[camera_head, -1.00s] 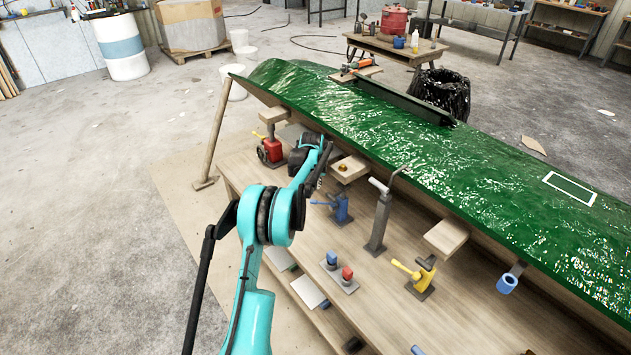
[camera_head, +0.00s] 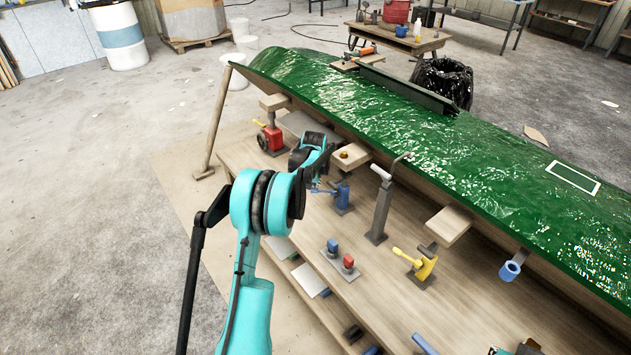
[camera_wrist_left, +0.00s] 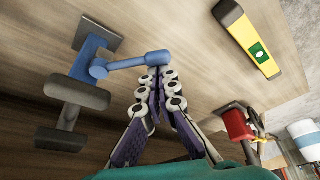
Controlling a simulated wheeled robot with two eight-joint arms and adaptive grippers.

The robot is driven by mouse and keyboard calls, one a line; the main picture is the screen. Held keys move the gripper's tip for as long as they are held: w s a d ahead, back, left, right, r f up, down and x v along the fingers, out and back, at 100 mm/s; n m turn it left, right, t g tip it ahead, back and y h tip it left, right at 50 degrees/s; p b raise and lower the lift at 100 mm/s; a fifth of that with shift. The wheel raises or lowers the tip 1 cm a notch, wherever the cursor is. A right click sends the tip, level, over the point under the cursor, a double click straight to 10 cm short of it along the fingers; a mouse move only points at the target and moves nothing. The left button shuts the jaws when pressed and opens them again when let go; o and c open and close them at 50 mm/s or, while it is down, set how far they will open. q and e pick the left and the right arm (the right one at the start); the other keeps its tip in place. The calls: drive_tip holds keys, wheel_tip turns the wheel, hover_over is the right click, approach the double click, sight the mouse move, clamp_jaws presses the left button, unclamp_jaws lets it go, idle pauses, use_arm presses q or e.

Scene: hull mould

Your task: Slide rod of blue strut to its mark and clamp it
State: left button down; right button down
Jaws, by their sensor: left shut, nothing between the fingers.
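The blue strut (camera_head: 342,197) stands on the bench top under the green hull (camera_head: 420,130), beyond my left wrist. In the left wrist view the blue strut (camera_wrist_left: 88,62) has a square base plate, a dark block, a grey rod end and a blue lever with a rounded tip. My left gripper (camera_wrist_left: 159,80) is shut and empty. Its fingertips are close beside the lever tip; I cannot tell whether they touch. In the head view my wrist mostly hides the fingers. I cannot make out the rod's mark. My right gripper is not in view.
A red strut (camera_head: 272,138), a grey post (camera_head: 380,212) and a yellow strut (camera_head: 424,266) stand along the bench. A small block with blue and red pieces (camera_head: 341,262) lies nearer. Wooden supports (camera_head: 449,225) jut below the hull. A yellow level (camera_wrist_left: 246,38) lies near the gripper.

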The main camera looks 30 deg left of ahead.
use_arm(q)
drive_tip(key=shift+s+d+r+n, duration=0.1)
drive_tip(key=shift+s+d+n, duration=0.05)
drive_tip(key=shift+s+n, duration=0.2)
drive_tip(key=shift+s+d, duration=0.25)
drive_tip(key=shift+s, duration=0.4)
drive_tip(key=shift+w, duration=0.15)
